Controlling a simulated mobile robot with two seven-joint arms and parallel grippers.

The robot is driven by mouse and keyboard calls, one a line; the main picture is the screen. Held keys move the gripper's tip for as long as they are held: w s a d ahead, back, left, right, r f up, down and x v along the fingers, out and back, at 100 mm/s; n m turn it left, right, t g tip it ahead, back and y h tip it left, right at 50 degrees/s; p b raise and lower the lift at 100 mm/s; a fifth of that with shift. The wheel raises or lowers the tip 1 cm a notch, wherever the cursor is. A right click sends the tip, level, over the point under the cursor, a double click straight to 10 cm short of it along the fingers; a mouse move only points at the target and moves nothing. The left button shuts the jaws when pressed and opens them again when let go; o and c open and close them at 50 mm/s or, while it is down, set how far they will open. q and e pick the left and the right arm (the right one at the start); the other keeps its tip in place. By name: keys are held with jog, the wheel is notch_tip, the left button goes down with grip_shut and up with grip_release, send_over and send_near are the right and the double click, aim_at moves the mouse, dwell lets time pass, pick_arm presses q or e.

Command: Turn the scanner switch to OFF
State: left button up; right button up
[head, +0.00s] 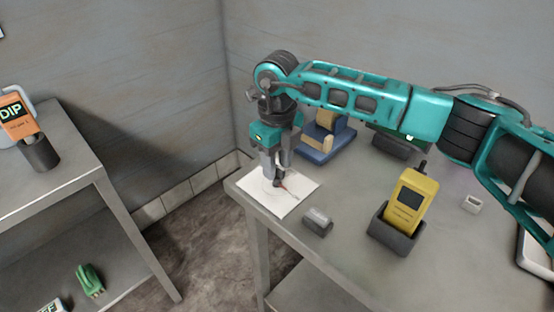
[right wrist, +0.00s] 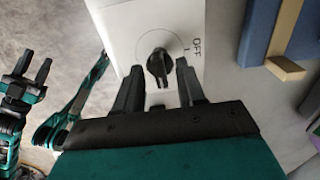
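A white panel (head: 302,188) lies on the grey table near its far left corner. It carries a dark rotary knob (right wrist: 158,66), with the word OFF (right wrist: 197,46) and a short mark printed to the right of it in the right wrist view. My right gripper (head: 277,180) points down over the panel at the knob. In the right wrist view its fingers (right wrist: 157,72) are apart, one on each side of the knob, with gaps visible. Contact cannot be told. My left gripper (right wrist: 30,72) shows at the left of the right wrist view, fingers apart and empty.
A yellow handheld device (head: 410,198) stands in a dark cradle. A small grey block (head: 317,221) sits close to the panel, and a blue item (head: 322,152) lies behind the gripper. A second grey table (head: 70,165) stands at left across a floor gap.

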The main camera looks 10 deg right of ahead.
jog(key=c, duration=0.6)
grip_shut()
